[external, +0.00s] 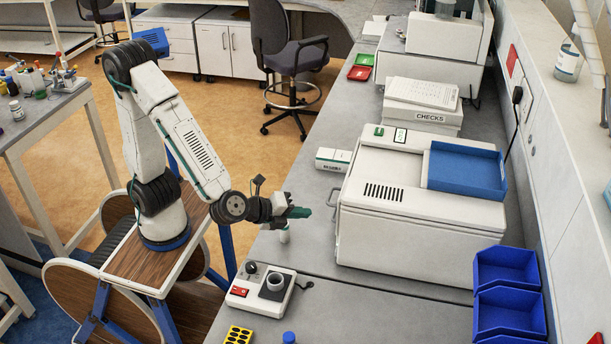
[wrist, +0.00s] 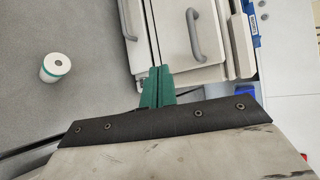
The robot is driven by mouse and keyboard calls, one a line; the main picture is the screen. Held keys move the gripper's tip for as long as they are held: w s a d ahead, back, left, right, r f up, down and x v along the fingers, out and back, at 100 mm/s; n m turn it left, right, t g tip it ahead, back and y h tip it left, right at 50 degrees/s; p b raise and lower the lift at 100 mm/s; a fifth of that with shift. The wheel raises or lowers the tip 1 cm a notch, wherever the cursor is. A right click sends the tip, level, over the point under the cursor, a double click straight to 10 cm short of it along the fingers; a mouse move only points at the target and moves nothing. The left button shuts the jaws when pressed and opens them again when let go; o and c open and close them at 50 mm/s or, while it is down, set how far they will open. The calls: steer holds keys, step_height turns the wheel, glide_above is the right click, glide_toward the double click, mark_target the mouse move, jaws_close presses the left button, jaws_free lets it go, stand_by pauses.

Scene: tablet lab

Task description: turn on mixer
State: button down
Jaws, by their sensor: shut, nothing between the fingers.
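The likely mixer (external: 247,302) is a small white box at the counter's front edge, with a red switch (external: 239,291), a black knob and a dark round cup on top. Its switch position is too small to tell. My gripper (external: 300,212) is beyond and above the mixer, over the counter, with its green fingers pointing right toward the large white machine. In the wrist view the green fingers (wrist: 158,86) are together and empty. The mixer is not seen in the wrist view.
A white bottle (external: 284,236) with a green band stands below my gripper; it also shows in the wrist view (wrist: 55,66). The large white machine (external: 420,230) has a handle facing my gripper. Blue bins (external: 508,312) stand right. A yellow rack (external: 238,335) sits before the mixer.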

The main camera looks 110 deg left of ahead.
step_height(320, 180, up, 11)
steer(key=n+g+h, duration=0.8)
steer(key=n+g, duration=0.3)
steer(key=n, duration=2.1)
glide_above(234, 288)
steer(key=w, duration=0.2)
step_height(234, 288, down, 6)
steer(key=shift+r, duration=0.1)
steer(key=shift+f, duration=0.2)
steer(key=f, duration=0.4)
steer(key=s+f, duration=0.1)
steer(key=f, duration=0.8)
steer(key=shift+s+f, duration=0.3)
